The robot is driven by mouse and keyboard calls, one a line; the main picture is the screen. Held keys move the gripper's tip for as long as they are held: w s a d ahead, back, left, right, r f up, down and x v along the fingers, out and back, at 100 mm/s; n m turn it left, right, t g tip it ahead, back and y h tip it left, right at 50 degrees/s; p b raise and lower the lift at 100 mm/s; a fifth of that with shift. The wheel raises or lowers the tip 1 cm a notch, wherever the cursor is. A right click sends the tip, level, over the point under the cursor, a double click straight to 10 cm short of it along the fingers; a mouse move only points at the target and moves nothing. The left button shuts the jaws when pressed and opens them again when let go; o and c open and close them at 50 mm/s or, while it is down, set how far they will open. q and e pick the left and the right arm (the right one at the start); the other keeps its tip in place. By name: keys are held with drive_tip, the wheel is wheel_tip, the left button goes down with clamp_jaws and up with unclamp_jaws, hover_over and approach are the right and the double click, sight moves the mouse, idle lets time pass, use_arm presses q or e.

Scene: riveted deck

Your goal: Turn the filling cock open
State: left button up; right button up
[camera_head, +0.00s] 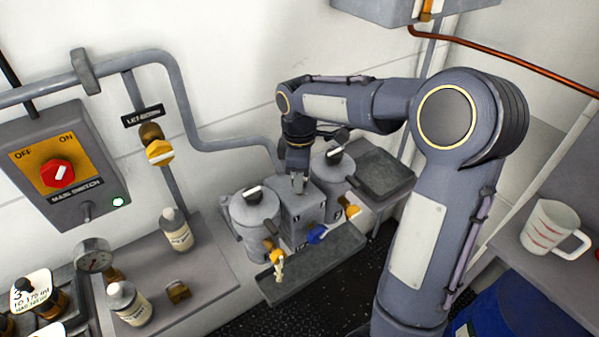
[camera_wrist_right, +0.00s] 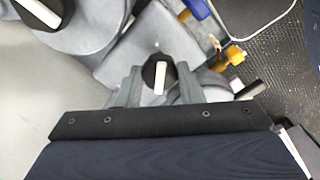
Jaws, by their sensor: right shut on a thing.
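My right gripper (camera_head: 298,184) reaches down over the middle grey box (camera_head: 306,214) of a row of three units. In the wrist view its two fingers (camera_wrist_right: 158,86) are shut on a round black knob (camera_wrist_right: 150,72) on top of a grey unit. The knob's white pointer (camera_wrist_right: 159,78) points toward my palm. In the head view the gripper hides this knob. Similar black knobs with white pointers top the left grey pot (camera_head: 254,216) and the right grey pot (camera_head: 328,176). No label reading "filling cock" is legible. My left gripper is not in view.
A blue tap (camera_head: 317,234) and yellow taps (camera_head: 271,243) face a drip tray (camera_head: 314,264). A main switch box (camera_head: 55,165) and a yellow valve (camera_head: 159,152) are at left. Two bottles (camera_head: 177,230) stand on the counter. A measuring jug (camera_head: 550,229) is at right.

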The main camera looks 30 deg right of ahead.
drive_tip(key=n+p, duration=0.1)
drive_tip(key=n, duration=0.4)
drive_tip(key=shift+r+n, duration=0.1)
drive_tip(key=shift+n, duration=0.2)
drive_tip(key=shift+n+p, duration=0.75)
drive_tip(key=shift+n, duration=1.45)
drive_tip(key=o, duration=1)
wheel_tip(320, 180, up, 8)
drive_tip(key=shift+f+b, duration=0.15)
drive_tip(key=shift+b, duration=0.15)
